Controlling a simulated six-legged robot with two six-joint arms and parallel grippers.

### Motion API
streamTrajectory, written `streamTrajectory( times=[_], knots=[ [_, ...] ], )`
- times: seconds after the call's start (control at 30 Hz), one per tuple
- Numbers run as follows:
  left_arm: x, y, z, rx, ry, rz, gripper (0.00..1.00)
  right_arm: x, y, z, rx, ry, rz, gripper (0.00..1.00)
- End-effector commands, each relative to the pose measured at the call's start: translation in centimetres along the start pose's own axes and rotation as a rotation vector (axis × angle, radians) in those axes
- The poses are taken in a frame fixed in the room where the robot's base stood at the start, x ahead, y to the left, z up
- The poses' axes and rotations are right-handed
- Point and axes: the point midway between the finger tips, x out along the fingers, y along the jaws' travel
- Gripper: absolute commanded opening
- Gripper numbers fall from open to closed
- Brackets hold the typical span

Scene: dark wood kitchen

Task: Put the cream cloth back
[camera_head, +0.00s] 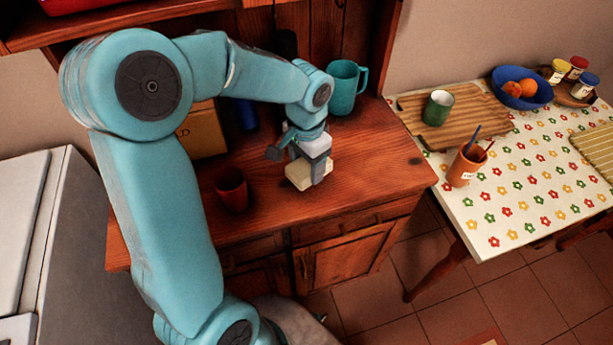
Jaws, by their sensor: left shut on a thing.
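The cream cloth (299,176) is a small pale folded piece at the wooden cabinet's top, right of the red cup. My left gripper (311,172) points down and is shut on the cloth. Its fingers cover the cloth's right part. The cloth is at or just above the wooden top; I cannot tell whether it touches. My right gripper is not in view.
A red cup (231,189) stands left of the cloth, a teal mug (344,88) behind it. A box (203,131) and a blue item (246,115) stand at the back. The cabinet top (384,158) is clear on the right. A table (507,220) with dishes stands beyond.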

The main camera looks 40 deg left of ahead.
Motion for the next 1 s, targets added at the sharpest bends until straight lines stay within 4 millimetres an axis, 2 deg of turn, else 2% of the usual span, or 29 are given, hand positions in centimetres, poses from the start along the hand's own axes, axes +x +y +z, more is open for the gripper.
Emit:
streamTrajectory(
  times=[0.37,0.77,0.8,0.83,0.87,1.0],
  knots=[
    [4.8,0.0,0.0,0.0,-0.002,0.001,0.32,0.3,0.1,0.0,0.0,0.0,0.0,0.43],
    [5.5,0.0,0.0,0.0,0.001,0.0,0.32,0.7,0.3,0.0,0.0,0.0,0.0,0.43],
    [5.3,0.0,0.0,0.0,0.001,0.0,0.74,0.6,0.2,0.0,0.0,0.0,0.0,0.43],
    [5.3,0.0,0.0,0.0,0.001,0.0,0.84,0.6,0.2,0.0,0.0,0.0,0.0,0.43],
    [5.3,0.0,0.0,0.0,0.001,0.0,0.9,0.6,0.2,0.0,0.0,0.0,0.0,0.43],
    [5.3,0.0,0.0,0.0,0.001,0.0,0.9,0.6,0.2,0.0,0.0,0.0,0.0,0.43]
  ],
)
